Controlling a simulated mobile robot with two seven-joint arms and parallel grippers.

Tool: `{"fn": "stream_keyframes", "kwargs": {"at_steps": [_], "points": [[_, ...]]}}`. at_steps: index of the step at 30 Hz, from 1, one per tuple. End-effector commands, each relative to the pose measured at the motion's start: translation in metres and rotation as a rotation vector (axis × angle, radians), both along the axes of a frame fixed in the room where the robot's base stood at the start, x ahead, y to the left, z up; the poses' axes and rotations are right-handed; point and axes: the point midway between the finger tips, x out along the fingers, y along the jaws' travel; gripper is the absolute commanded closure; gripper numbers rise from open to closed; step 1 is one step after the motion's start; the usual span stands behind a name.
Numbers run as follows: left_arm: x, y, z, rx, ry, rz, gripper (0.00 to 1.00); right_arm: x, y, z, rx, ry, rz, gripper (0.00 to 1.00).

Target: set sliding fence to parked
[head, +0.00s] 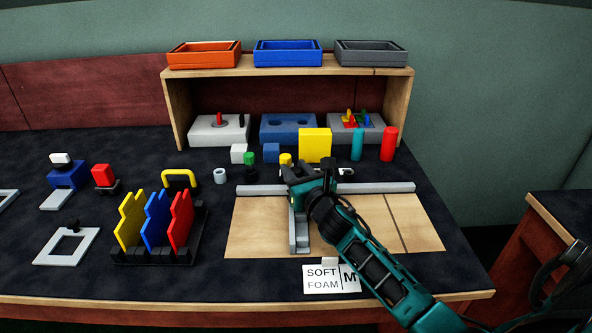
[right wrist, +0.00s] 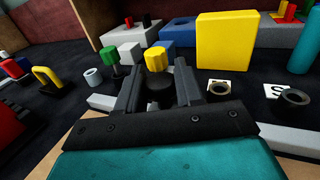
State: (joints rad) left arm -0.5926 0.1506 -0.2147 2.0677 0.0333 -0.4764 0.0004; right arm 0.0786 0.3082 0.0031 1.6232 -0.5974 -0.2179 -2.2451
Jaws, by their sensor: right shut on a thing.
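The sliding fence (head: 299,232) is a grey bar running front to back across a wooden board (head: 355,235). Its far end meets a long grey rail (head: 390,188) along the board's back edge. My right gripper (head: 303,172) is over the fence's far end, at the rail, left of the board's middle. It is shut on the fence there; the gripped part is mostly hidden by the gripper. In the right wrist view the two fingers (right wrist: 158,92) stand a gap apart, with a dark round shape between or behind them. My left gripper is not in view.
A dark line (head: 395,222) crosses the board's right part. Behind the rail stand a yellow block (head: 315,145), a teal cylinder (head: 357,145), a red cylinder (head: 389,144) and small knobs. A "SOFT FOAM M" card (head: 322,279) lies in front. A plate rack (head: 158,256) stands left.

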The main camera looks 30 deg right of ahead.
Motion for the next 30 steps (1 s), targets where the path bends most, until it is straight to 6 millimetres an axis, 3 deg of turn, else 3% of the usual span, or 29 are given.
{"fn": "stream_keyframes", "kwargs": {"at_steps": [14,20,30], "points": [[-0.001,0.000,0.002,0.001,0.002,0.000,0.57,-0.004,-0.010,0.009,-0.006,-0.016,0.002,1.00],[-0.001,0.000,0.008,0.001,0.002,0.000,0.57,-0.025,-0.045,0.010,-0.012,-0.014,-0.001,1.00],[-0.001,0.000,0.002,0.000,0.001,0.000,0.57,-0.080,-0.133,0.007,-0.012,-0.012,0.002,1.00]]}}
